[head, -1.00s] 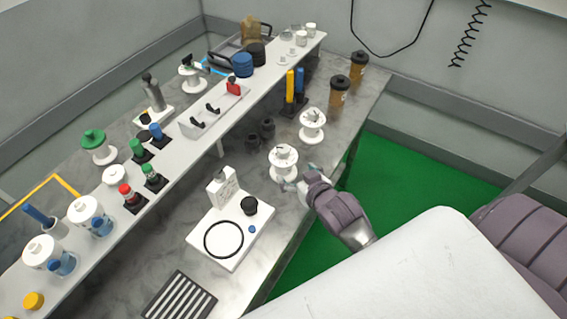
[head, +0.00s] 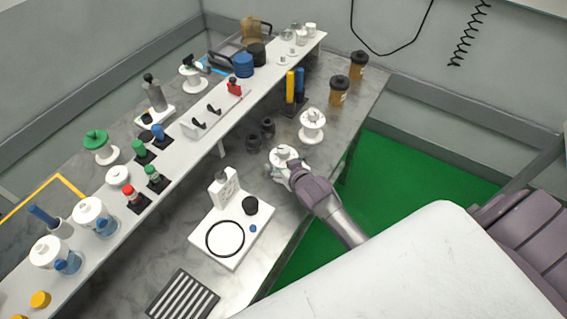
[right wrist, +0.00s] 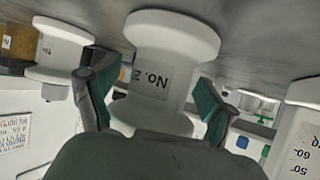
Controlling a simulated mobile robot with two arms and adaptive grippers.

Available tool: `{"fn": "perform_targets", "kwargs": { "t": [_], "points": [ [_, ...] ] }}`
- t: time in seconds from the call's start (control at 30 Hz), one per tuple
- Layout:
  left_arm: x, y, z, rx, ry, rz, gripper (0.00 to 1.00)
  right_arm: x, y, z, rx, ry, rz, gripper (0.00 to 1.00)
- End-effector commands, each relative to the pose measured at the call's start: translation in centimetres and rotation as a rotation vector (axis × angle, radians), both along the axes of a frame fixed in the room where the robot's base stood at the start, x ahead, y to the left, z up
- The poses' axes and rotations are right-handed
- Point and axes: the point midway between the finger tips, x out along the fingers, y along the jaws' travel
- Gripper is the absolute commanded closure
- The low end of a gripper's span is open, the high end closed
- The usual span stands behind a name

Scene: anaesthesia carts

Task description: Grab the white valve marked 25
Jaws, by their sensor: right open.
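A white spool-shaped valve (head: 284,153) stands on the grey marble counter near its front edge. My right gripper (head: 286,171) is open at the valve's near side. In the right wrist view, which is upside down, the valve (right wrist: 160,45) lies between the two teal-lined fingers (right wrist: 152,88), one on each side of its body. Its label reads "No. 2"; the rest of the number cannot be read. A similar white valve (head: 312,126) stands behind and to the right. My left gripper is not in view.
A white stirrer-like device (head: 231,232) with a black ring stands left of the gripper. Brown jars (head: 339,91) stand at the back right. A raised shelf (head: 175,152) with bottles runs along the counter. Two dark fittings (head: 260,135) sit behind the near valve.

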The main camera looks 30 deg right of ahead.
Motion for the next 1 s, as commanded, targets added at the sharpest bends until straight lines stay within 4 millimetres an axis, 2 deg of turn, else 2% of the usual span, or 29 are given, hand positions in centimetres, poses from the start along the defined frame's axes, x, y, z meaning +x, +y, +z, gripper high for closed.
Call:
{"fn": "perform_targets", "kwargs": {
  "t": [0.17, 0.57, 0.87, 1.0],
  "points": [
    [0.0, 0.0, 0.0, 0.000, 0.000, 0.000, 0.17, 0.0, 0.0, 0.0, 0.000, 0.000, 0.000, 0.17],
    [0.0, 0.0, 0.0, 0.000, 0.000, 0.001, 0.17, -0.1, 0.0, 0.0, 0.000, 0.001, 0.000, 0.84],
    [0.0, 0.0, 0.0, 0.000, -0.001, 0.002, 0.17, 0.0, 0.0, 0.2, 0.000, -0.002, 0.000, 0.86],
    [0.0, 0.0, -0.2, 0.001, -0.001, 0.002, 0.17, 0.0, 0.0, 1.0, 0.000, -0.003, 0.000, 0.86]
  ]
}}
